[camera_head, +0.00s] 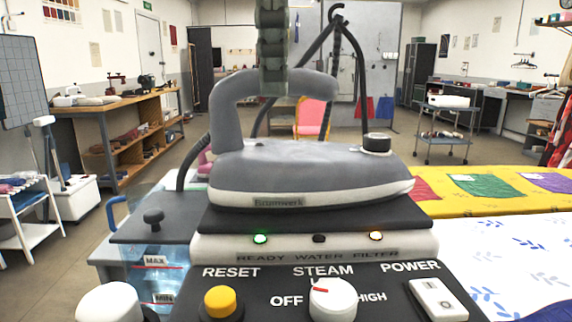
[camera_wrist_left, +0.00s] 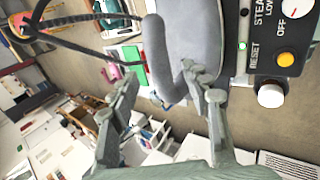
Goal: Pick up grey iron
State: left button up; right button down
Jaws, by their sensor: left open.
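The grey iron (camera_head: 300,165) rests flat on the dark plate of the steam station (camera_head: 318,245), its looped handle upright. In the left wrist view, the iron's grey handle (camera_wrist_left: 157,55) lies between the spread fingers of my left gripper (camera_wrist_left: 165,85). The right finger in that view is close to the handle; I cannot tell whether it touches. In the head view, my left gripper (camera_head: 273,75) comes down from above at the handle's top bar, with one finger partly hidden behind it. My right gripper does not show.
The station's front has a yellow reset button (camera_head: 221,302), a white steam dial (camera_head: 333,299) and a power switch (camera_head: 438,298). A blue water tank (camera_head: 150,272) stands at left. Black cables (camera_head: 330,45) rise behind the iron. A patterned cloth (camera_head: 500,255) covers the surface at right.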

pick_arm(q)
jog(key=x, duration=0.4)
jog(key=shift+w+d+f, duration=0.1)
jog(key=shift+f, duration=0.05)
grip_shut()
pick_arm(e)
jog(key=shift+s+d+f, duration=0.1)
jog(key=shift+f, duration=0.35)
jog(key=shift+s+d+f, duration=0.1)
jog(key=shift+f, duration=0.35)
